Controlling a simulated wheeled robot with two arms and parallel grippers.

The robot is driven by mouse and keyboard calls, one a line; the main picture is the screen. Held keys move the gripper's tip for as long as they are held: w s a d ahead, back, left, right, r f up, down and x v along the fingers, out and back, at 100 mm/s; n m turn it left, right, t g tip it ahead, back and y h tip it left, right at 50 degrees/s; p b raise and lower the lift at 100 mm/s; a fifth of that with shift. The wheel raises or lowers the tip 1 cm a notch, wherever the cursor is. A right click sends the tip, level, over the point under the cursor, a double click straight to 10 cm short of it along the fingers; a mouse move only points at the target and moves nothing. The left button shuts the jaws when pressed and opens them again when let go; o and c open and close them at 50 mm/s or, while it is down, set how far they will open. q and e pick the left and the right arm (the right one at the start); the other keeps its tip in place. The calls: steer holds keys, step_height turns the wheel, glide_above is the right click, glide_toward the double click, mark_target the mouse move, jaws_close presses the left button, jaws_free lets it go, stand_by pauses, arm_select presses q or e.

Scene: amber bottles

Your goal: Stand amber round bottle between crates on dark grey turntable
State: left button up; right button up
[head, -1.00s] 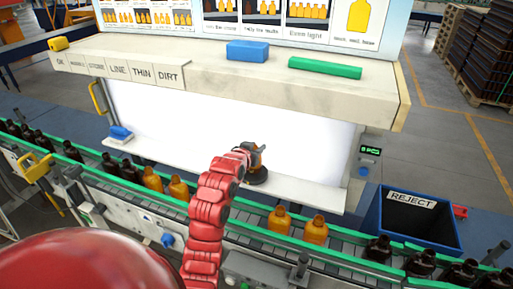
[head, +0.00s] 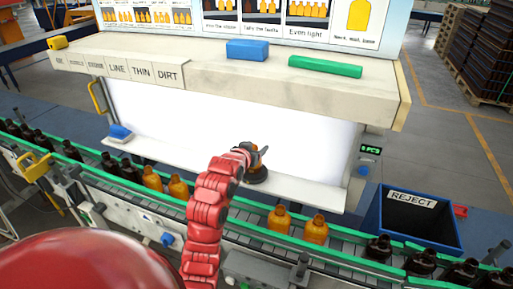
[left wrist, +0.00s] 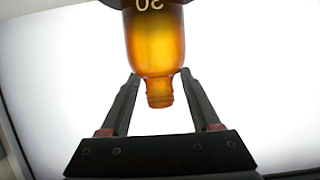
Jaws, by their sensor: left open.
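The amber round bottle (left wrist: 155,45) stands upright on the dark grey turntable (head: 257,177), in front of the bright light panel. In the left wrist view it appears upside down, neck downward, with its base on the turntable's dark edge (left wrist: 190,2) at the top. My left gripper (head: 254,150) is open at the bottle. In the left wrist view its two dark fingers (left wrist: 160,75) are spread either side of the bottle's neck, with light showing between them and the neck. In the head view the gripper partly hides the bottle. My right gripper is not in view.
A conveyor with green rails (head: 190,208) runs in front, carrying several amber and dark bottles. A blue reject bin (head: 413,228) stands at right. The inspection hood (head: 230,75) overhangs the shelf.

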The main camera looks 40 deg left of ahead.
arm_select(q)
steer(key=p+v, duration=0.3)
steer(key=v, duration=0.8)
steer(key=shift+p, duration=0.4)
